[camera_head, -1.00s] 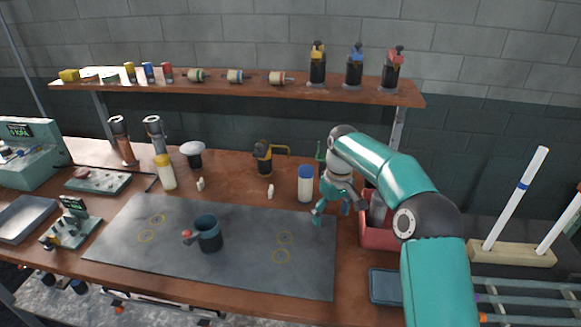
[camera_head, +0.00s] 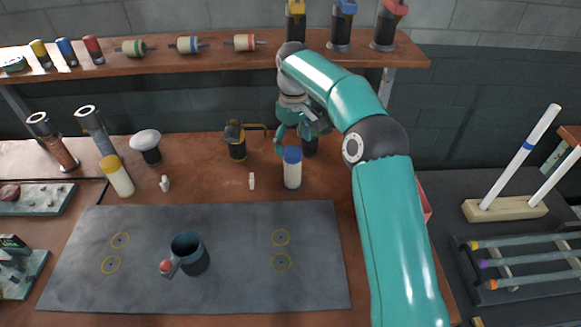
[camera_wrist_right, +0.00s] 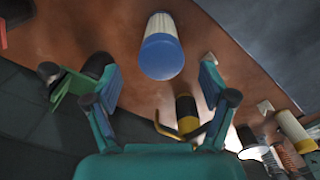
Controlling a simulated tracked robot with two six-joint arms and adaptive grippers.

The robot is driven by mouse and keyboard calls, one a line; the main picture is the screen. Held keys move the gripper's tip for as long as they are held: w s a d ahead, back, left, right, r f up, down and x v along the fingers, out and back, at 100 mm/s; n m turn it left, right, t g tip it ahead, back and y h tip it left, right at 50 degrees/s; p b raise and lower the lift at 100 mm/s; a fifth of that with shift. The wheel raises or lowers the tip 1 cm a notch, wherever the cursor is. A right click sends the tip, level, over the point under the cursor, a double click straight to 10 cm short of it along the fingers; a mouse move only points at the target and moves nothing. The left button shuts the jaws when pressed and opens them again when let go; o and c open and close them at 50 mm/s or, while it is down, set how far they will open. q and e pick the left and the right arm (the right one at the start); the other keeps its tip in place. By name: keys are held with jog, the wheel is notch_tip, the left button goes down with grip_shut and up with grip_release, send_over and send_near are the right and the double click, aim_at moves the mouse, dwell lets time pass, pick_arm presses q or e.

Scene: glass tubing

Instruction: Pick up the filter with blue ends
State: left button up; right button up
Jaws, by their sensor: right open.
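My left gripper is not in view.
The shelf (camera_head: 270,62) overhangs the bench's back. Yellow, blue and red-topped black holders stand at its right end. A yellow-and-black tool (camera_head: 236,142) stands left of my gripper. A dark mug (camera_head: 188,250) sits on the grey mat (camera_head: 235,290).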

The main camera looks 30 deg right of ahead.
aim_at(293, 151)
notch_tip(293, 151, down, 4)
jog(key=shift+s+f, duration=0.1)
jog(key=shift+f, duration=0.15)
jog(key=shift+c, duration=0.2)
jog(key=c, duration=1.4)
jog(key=shift+r, duration=0.15)
